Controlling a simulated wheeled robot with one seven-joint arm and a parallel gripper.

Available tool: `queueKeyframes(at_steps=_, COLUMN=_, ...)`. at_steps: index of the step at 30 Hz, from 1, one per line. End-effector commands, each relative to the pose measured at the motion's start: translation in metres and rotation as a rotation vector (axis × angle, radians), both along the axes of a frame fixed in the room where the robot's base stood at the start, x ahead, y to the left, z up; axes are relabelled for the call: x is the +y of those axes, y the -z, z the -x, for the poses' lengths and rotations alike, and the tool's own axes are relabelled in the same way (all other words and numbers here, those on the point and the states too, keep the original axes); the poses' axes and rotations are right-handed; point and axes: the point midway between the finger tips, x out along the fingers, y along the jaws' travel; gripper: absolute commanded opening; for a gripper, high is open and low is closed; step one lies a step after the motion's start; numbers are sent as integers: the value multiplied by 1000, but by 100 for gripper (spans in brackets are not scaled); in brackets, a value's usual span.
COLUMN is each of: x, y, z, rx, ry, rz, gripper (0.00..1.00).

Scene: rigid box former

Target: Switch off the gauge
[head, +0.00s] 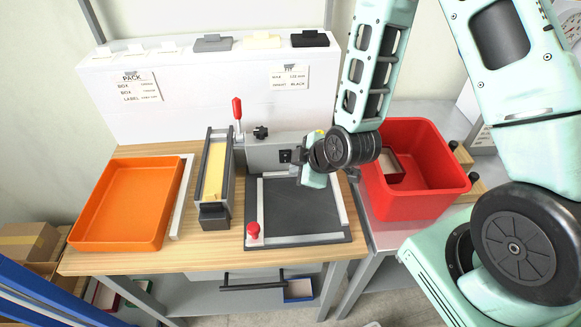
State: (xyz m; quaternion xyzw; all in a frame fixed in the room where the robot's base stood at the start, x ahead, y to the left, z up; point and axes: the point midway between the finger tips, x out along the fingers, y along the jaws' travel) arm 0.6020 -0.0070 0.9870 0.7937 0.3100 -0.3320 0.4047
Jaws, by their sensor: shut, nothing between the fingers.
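A grey box-shaped unit (262,155), which looks like the gauge, stands at the back of the bench behind a dark square plate (295,210). A small black switch (285,156) sits on its front face, and a black knob (261,132) is on top. My gripper (297,168) is just right of the switch, close to the unit's front. It is shut and empty. The wrist hides the unit's right end. I cannot tell whether the fingertips touch the switch, nor which way the switch is set.
An orange tray (92,240) and a narrow holder with a yellow strip (214,170) stand to the left. A red lever (237,109) rises beside the unit, and a red knob (253,230) sits at the plate's front-left corner. A red bin (435,205) stands right.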

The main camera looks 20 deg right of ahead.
Motion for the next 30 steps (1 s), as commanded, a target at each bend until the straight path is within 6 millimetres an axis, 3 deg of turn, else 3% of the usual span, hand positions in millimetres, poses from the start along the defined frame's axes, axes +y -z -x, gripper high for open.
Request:
queueKeyframes(at_steps=3, x=1, y=11, z=-3, rx=-3, ry=-1, rz=0, gripper=0)
queueKeyframes(at_steps=23, x=7, y=29, z=-17, rx=-4, ry=0, rz=0, gripper=0)
queueKeyframes(at_steps=25, x=2, y=19, z=-28, rx=-1, ry=4, rz=-2, gripper=0)
queueKeyframes(at_steps=30, x=-3, y=17, z=-47, rx=1, ry=1, rz=-1, gripper=0)
